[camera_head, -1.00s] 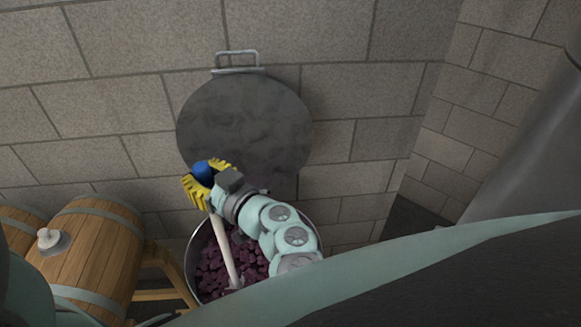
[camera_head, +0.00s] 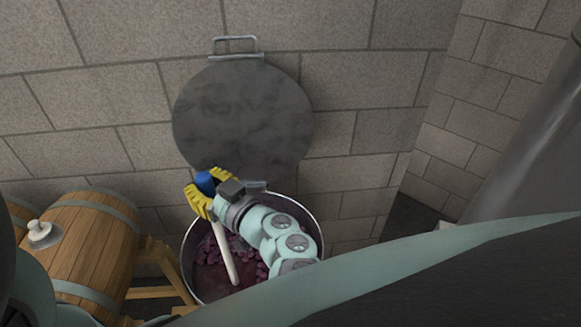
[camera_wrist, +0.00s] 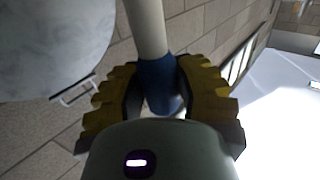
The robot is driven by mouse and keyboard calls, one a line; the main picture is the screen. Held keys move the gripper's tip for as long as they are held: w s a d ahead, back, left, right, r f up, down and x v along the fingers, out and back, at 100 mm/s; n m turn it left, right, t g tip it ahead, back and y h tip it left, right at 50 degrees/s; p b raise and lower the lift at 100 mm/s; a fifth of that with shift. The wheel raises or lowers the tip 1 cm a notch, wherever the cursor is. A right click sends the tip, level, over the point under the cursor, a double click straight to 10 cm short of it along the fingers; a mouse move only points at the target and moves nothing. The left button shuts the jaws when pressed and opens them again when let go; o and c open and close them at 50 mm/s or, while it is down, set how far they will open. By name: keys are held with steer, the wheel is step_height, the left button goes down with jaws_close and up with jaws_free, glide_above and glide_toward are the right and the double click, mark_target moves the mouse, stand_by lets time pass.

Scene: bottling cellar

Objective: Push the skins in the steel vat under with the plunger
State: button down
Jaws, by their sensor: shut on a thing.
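The steel vat (camera_head: 187,262) stands below the wall lid, its rim partly hidden by my arm. Dark purple skins (camera_head: 214,252) show inside it, with a smoother dark red patch around the plunger's lower end. The plunger (camera_head: 225,252) has a pale shaft and a blue grip; its shaft slants down into the vat and its foot is out of sight. My gripper (camera_head: 204,190) has yellow fingers shut on the blue grip above the vat's left rim. The wrist view shows the fingers (camera_wrist: 160,88) on either side of the blue grip (camera_wrist: 158,78).
A round grey lid (camera_head: 242,115) with a handle is against the stone wall behind the vat. A wooden barrel (camera_head: 88,250) with a white bung (camera_head: 42,234) lies on a wooden stand (camera_head: 160,258) to the left. A large grey cylinder (camera_head: 535,140) stands at the right.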

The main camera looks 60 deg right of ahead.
steer(key=shift+r, duration=0.1)
stand_by(0.5)
step_height(320, 180, up, 12)
steer(key=p, duration=1.2)
steer(key=shift+p, duration=0.4)
